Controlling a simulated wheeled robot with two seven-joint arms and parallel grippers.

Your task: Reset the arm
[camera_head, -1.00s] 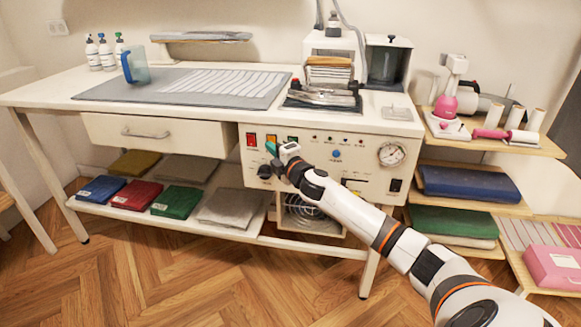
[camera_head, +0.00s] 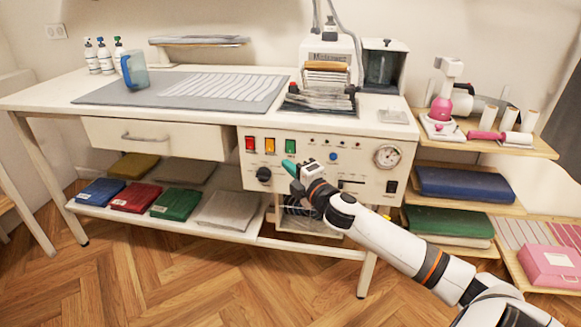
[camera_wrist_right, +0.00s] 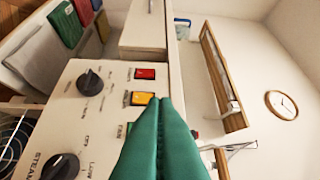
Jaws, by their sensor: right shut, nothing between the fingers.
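My right arm comes in from the lower right in the head view. Its right gripper (camera_head: 290,167) has green fingertips and sits in front of the steam station's control panel (camera_head: 355,200), just below the green switch (camera_head: 290,146). In the right wrist view the green fingers (camera_wrist_right: 162,140) lie together with nothing between them. That view shows the red switch (camera_wrist_right: 145,74), the yellow switch (camera_wrist_right: 140,98) and the dark knobs (camera_wrist_right: 90,80) on the panel. I cannot tell if the fingertips touch the panel. My left gripper is not in view.
Folded fabrics lie on the shelf below. A side shelf (camera_head: 540,146) stands at the right. The floor (camera_head: 200,280) in front is clear.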

